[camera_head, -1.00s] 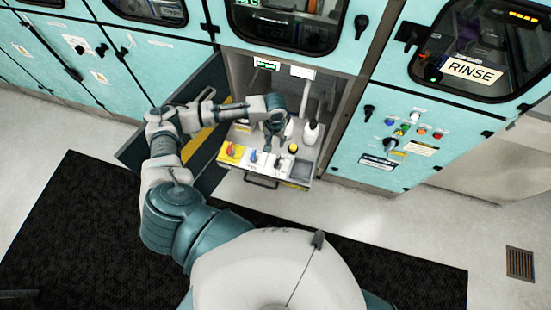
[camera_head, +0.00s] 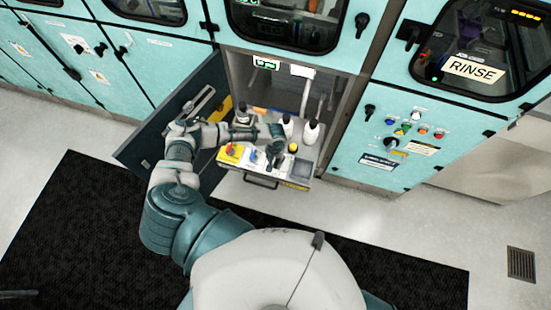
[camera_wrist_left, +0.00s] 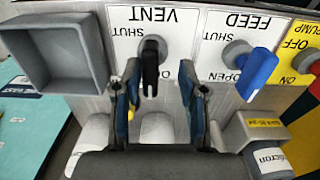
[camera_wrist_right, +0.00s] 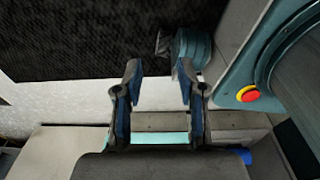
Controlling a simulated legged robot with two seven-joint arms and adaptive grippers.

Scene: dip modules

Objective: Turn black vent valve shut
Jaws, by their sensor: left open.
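The black vent valve (camera_wrist_left: 150,66) shows in the left wrist view under the upside-down VENT label. Its handle points down in that picture, with SHUT printed to the left of its base. My left gripper (camera_wrist_left: 160,80) is open, with one finger on each side of the handle. The handle is nearer the left finger, and I cannot tell whether they touch. In the head view my left gripper (camera_head: 275,156) is over the panel and hides the valve. My right gripper (camera_wrist_right: 160,70) is open and empty in its wrist view, away from the panel.
The blue feed valve (camera_wrist_left: 257,73) is right of the vent valve in the left wrist view. A grey square tray (camera_wrist_left: 60,55) is on the left. White bottles (camera_head: 311,132) stand behind the panel. The cabinet door (camera_head: 150,140) is open to the left.

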